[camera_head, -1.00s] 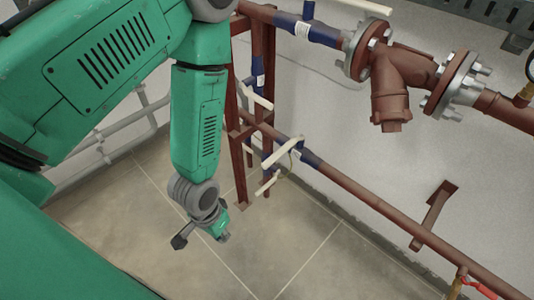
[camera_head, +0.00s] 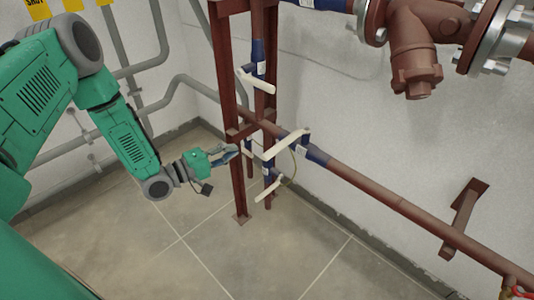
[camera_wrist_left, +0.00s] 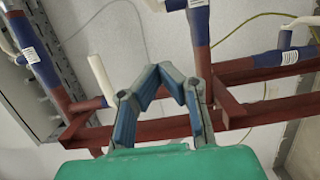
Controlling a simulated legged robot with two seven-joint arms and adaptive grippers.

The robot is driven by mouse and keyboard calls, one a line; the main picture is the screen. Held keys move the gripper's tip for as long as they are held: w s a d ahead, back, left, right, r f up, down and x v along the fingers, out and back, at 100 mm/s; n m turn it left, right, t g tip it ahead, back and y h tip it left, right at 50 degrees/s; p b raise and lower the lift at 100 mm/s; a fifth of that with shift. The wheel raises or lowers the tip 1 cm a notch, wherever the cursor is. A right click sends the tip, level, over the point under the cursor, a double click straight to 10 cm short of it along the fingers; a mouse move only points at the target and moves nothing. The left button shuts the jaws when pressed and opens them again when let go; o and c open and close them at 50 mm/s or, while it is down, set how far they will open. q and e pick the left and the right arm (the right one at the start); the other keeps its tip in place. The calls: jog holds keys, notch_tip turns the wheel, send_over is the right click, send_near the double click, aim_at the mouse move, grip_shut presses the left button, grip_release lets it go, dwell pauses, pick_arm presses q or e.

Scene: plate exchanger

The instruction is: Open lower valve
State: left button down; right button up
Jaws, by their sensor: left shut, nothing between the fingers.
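My left gripper (camera_head: 230,153) is shut and empty, left of the red-brown frame post, in the head view. Its fingers (camera_wrist_left: 168,75) meet at the tips in the wrist view. White-handled valves with blue sections sit on the pipes: an upper handle (camera_head: 257,81), a long middle handle (camera_head: 287,145) and a lowest handle (camera_head: 268,188). They lie to the right of the gripper, apart from it. I cannot tell which handle is the task's lower valve. In the wrist view a white handle (camera_wrist_left: 101,78) shows left of the fingers. My right gripper is not in view.
The upright red-brown post (camera_head: 228,95) stands close to the gripper. A red-brown pipe (camera_head: 400,205) runs to the lower right along the wall. Grey pipes (camera_head: 180,85) run behind my arm. The tiled floor (camera_head: 190,260) is clear.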

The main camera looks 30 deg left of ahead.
aim_at(288, 142)
pick_arm(q)
jog(key=w+d+b, duration=0.3)
jog(key=w+d, duration=0.4)
jog(key=shift+w+d, duration=0.35)
jog(key=shift+f, duration=0.1)
